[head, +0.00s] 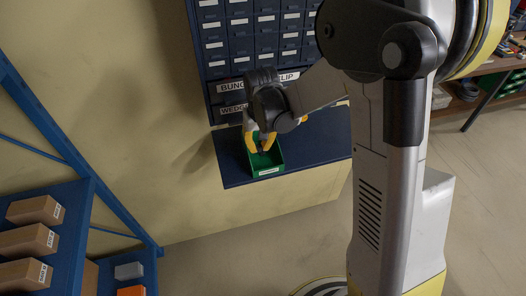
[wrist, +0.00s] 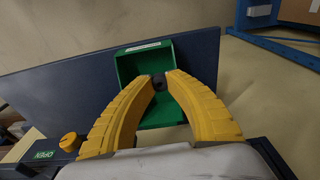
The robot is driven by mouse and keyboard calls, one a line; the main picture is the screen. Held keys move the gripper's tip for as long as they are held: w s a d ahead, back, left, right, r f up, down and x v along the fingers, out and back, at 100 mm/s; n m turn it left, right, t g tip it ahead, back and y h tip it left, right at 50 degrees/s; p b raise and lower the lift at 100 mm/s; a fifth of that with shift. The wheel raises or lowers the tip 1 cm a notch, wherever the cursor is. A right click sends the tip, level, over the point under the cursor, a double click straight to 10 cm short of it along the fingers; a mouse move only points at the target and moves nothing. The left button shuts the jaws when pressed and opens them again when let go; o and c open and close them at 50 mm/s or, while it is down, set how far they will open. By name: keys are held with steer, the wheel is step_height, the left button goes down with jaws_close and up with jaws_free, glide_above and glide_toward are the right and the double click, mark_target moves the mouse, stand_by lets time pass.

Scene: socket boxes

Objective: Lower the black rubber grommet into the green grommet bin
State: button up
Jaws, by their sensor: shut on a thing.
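The green grommet bin (head: 267,171) sits on a dark blue shelf in the head view, its open top facing up. It also shows in the wrist view (wrist: 128,66), partly covered by my fingers. My gripper (head: 262,147) has yellow fingers and is above the bin. In the wrist view the fingertips (wrist: 160,79) come together over the bin's opening. They are shut on the black rubber grommet (wrist: 159,84), a small dark piece between the tips. Most of the grommet is hidden, and its height above the bin floor is hard to judge.
The blue shelf (head: 320,150) has free room right of the bin. A cabinet of small labelled drawers (head: 255,45) stands behind it. A blue rack with cardboard boxes (head: 28,241) is at the lower left. A tan wall (head: 120,100) runs along the left.

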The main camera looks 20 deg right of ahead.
steer(key=shift+f, duration=0.15)
steer(key=shift+f+b, duration=2.4)
steer(key=shift+f, duration=0.2)
steer(key=shift+f, duration=0.25)
steer(key=o, duration=0.8)
steer(key=shift+r, duration=0.1)
step_height(320, 180, up, 12)
steer(key=s, duration=0.1)
steer(key=shift+s, duration=0.25)
steer(key=s+d+f+t+b, duration=0.1)
steer(key=s+f+t+b, duration=0.1)
steer(key=s, duration=0.7)
steer(key=s+d+f+t+b, duration=0.2)
steer(key=s+t+b, duration=0.1)
steer(key=s+b, duration=0.4)
steer(key=shift+s+t, duration=0.4)
steer(key=shift+s, duration=0.75)
